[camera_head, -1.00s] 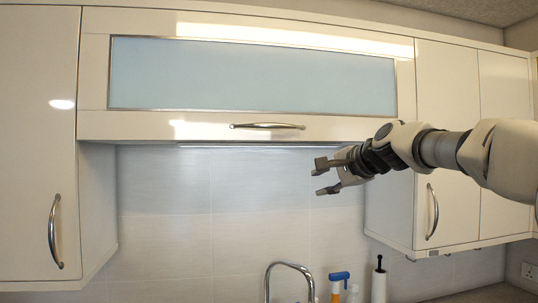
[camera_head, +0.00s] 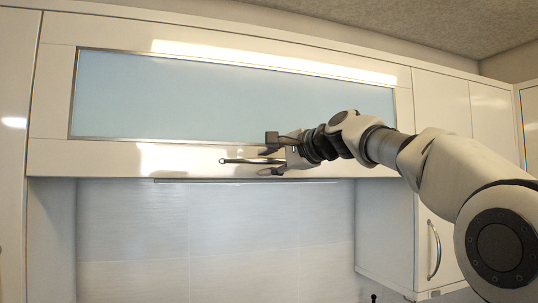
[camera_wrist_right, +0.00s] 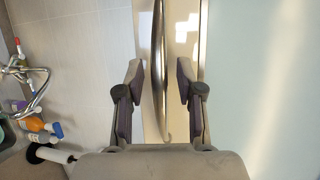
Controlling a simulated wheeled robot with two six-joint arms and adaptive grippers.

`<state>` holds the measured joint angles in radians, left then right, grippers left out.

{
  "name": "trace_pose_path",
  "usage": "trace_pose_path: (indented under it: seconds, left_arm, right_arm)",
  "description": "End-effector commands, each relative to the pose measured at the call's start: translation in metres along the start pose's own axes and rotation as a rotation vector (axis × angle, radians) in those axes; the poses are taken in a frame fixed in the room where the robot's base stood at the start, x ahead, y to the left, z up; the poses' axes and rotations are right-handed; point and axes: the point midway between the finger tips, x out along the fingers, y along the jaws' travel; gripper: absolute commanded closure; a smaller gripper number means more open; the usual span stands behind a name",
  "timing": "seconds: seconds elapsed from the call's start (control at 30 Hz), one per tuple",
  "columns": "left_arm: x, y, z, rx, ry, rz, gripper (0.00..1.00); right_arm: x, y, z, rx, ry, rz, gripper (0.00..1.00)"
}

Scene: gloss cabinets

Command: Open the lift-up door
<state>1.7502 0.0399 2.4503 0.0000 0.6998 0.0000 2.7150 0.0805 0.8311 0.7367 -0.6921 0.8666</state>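The lift-up door (camera_head: 230,95) is a cream cabinet front with a pale blue glass panel, and it is closed. Its curved metal handle (camera_head: 240,160) runs along the lower rail. My right gripper (camera_head: 270,155) is at the right end of the handle, with its fingers open. In the right wrist view the handle (camera_wrist_right: 158,70) passes between the two open fingertips (camera_wrist_right: 158,75); I see a gap on each side. The left gripper is not in any view.
A cabinet with a vertical handle (camera_head: 434,250) stands below right of the door. The tiled wall (camera_head: 215,240) lies under the lift-up door. In the right wrist view a faucet (camera_wrist_right: 25,75), a spray bottle (camera_wrist_right: 42,125) and a paper roll holder (camera_wrist_right: 48,153) show at the left.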

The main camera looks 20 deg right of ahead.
Motion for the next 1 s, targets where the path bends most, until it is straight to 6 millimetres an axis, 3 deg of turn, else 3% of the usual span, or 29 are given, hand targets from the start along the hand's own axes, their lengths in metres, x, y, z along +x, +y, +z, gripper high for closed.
trace_pose_path:
  seconds: [0.2,0.23,0.3,0.33,1.0]
  left_arm:
    - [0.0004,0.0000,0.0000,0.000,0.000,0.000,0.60]
    - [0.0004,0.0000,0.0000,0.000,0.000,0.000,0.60]
    - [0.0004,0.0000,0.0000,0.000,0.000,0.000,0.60]
    - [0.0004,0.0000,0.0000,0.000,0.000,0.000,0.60]
    - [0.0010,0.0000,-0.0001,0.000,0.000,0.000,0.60]
  right_arm:
    - [0.0017,0.0010,-0.0003,0.000,0.001,0.000,0.63]
    - [0.0016,0.0010,-0.0004,0.000,0.001,0.000,0.70]
    - [0.0015,0.0008,-0.0004,0.000,0.001,-0.001,0.95]
    - [0.0014,0.0008,-0.0005,0.000,0.001,-0.001,1.00]
    - [-0.0062,0.0006,0.0030,0.000,0.000,0.001,1.00]
